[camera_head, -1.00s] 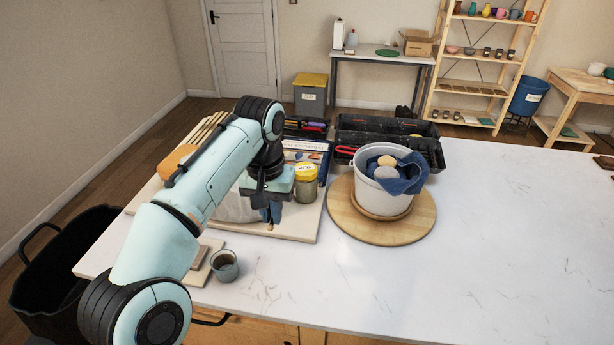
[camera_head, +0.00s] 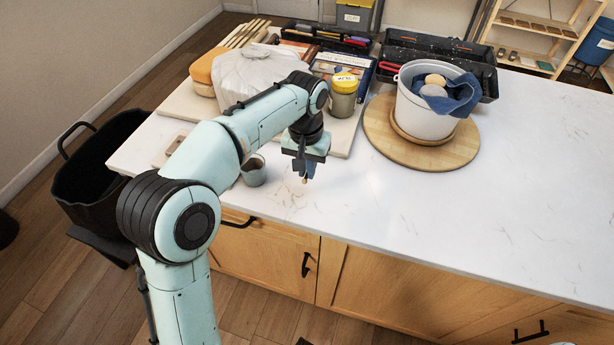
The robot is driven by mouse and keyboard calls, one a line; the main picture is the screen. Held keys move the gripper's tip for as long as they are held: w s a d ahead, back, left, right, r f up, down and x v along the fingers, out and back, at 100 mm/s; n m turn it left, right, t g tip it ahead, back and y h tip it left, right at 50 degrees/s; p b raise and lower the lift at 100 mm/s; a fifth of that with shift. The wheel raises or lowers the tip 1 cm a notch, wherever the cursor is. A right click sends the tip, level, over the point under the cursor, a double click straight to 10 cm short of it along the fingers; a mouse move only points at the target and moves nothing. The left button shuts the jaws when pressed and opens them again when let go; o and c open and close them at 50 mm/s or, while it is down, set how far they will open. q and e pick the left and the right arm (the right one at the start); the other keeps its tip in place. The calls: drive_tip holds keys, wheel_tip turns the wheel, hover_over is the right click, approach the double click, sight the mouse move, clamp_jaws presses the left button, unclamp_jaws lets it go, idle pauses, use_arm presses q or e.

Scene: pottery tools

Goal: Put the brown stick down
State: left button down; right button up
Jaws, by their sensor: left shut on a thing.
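My left gripper (camera_head: 304,170) points down over the front part of the white countertop, just right of the small grey cup (camera_head: 254,171). It is shut on the brown stick (camera_head: 304,181), of which only a short light-brown end shows below the fingertips. The rest of the stick is hidden by the fingers. I cannot tell whether its lower end touches the countertop (camera_head: 400,215).
A pale board (camera_head: 345,149) behind the gripper carries a wrapped grey lump (camera_head: 250,75) and a yellow-lidded jar (camera_head: 343,97). A white bucket (camera_head: 421,111) stands on a round wooden board (camera_head: 462,155). The countertop to the right is clear.

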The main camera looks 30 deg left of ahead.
use_arm(q)
drive_tip(key=shift+f, duration=1.6)
use_arm(e)
drive_tip(key=shift+s+f, duration=0.1)
drive_tip(key=shift+f, duration=0.25)
use_arm(q)
drive_tip(key=shift+f, duration=0.15)
use_arm(e)
drive_tip(key=shift+f, duration=0.1)
use_arm(q)
drive_tip(key=shift+f+b, duration=0.1)
drive_tip(key=shift+b, duration=0.25)
drive_tip(key=c, duration=1.2)
unclamp_jaws()
wheel_tip(320, 180, up, 13)
drive_tip(key=p, duration=0.3)
drive_tip(key=shift+f, duration=0.2)
use_arm(e)
drive_tip(key=r, duration=0.1)
drive_tip(key=w+r, duration=0.1)
drive_tip(key=r, duration=0.1)
drive_tip(key=shift+w+r, duration=0.15)
drive_tip(key=shift+w, duration=0.05)
use_arm(q)
drive_tip(key=shift+s, duration=0.1)
